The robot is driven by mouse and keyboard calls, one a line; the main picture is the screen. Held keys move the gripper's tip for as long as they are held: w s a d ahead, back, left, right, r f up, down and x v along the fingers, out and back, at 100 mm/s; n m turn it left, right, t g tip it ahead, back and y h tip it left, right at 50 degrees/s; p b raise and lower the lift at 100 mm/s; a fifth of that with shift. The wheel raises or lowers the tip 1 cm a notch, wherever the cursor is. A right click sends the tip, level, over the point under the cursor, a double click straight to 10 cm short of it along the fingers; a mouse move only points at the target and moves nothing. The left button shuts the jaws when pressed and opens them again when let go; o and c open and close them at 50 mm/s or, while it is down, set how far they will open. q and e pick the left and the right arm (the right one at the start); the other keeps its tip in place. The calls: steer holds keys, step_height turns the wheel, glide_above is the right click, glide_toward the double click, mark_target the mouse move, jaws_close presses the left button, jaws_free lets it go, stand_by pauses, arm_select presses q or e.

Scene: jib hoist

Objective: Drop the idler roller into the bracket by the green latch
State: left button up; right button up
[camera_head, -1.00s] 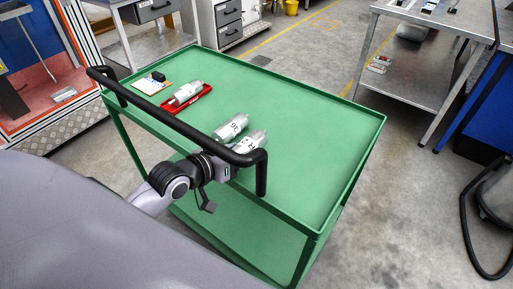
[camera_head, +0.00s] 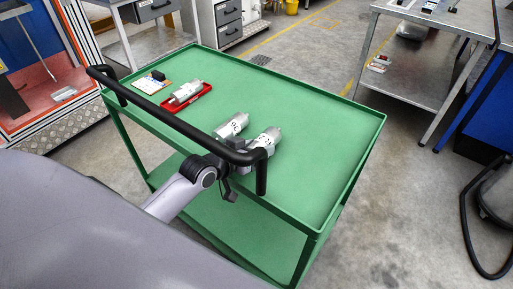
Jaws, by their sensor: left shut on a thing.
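Two silvery-white rollers with dark markings are near the handle side of the green cart. The left one of the pair (camera_head: 232,124) lies on the cart top. The right one (camera_head: 267,139) is at my left gripper (camera_head: 243,168), which is shut on it; the black handle partly hides the fingers and the grip. A third roller (camera_head: 187,91) lies in a red tray (camera_head: 207,89) toward the far left of the cart. No bracket or green latch can be made out. My right gripper is not in view.
The green cart top (camera_head: 300,110) is bare across its middle and right. Its black push handle (camera_head: 170,118) runs just above my left arm. A card with a black block (camera_head: 156,76) lies by the red tray. A metal table (camera_head: 420,65) stands at the right.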

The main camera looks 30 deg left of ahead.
arm_select(q)
steer(key=o, duration=1.1)
steer(key=shift+f, duration=0.15)
steer(key=v, duration=1.2)
steer(key=shift+r+p, duration=0.2)
steer(key=shift+p, duration=0.15)
steer(key=shift+d, duration=0.1)
